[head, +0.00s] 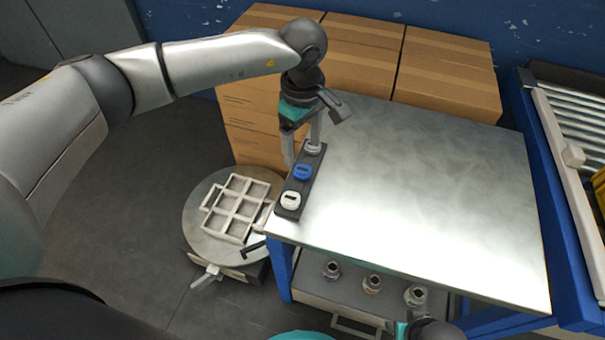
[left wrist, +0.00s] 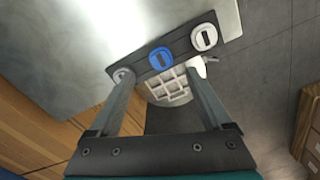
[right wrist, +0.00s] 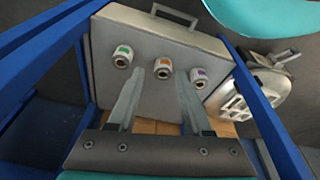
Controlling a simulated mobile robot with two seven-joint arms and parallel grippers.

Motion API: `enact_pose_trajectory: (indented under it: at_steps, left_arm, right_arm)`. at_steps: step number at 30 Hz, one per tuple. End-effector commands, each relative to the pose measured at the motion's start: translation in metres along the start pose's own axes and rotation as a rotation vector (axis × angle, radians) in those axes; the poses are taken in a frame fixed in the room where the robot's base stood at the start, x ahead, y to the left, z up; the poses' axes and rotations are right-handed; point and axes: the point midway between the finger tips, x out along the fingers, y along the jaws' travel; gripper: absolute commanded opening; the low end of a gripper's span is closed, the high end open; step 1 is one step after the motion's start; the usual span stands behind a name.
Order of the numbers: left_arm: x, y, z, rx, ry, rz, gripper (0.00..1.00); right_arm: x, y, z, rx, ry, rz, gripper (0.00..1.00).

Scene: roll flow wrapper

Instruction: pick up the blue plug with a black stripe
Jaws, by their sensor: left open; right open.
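The blue plug with a black stripe (head: 303,171) sits in the middle of a dark holder strip (head: 310,187) on the left edge of the metal table. It also shows in the left wrist view (left wrist: 160,56). A grey plug (head: 313,148) is at the strip's far end and a white plug (head: 290,199) at its near end. My left gripper (head: 302,150) is open and empty above the far part of the strip, with its fingers pointing down. The blue plug shows beyond the fingertips in the left wrist view. My right gripper (right wrist: 160,78) is open and empty, low near the shelf under the table.
Several cardboard boxes (head: 450,85) stand behind the table (head: 430,190). A round stand (head: 197,222) at left carries a white compartment tray (head: 236,208). Three metal fittings with coloured bands stand on a grey case (right wrist: 140,105) below the table. The tabletop right of the strip is clear.

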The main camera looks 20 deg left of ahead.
Motion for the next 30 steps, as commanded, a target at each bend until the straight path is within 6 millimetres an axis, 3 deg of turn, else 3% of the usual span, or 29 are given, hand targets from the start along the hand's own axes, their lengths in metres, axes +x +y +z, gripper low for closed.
enact_pose_trajectory:
  at_steps: [10,21,30]
  left_arm:
    - [0.019,-0.001,0.001,0.0,-0.001,0.0,0.82]
    - [0.056,-0.002,0.002,-0.001,-0.001,0.001,0.82]
    - [0.061,-0.002,0.002,0.0,-0.001,0.001,0.82]
  right_arm:
    - [-0.011,0.001,-0.011,0.001,0.024,0.002,0.5]
    - [-0.043,0.002,-0.029,0.004,0.076,0.005,0.5]
    - [-0.05,0.002,-0.032,0.004,0.084,0.006,0.5]
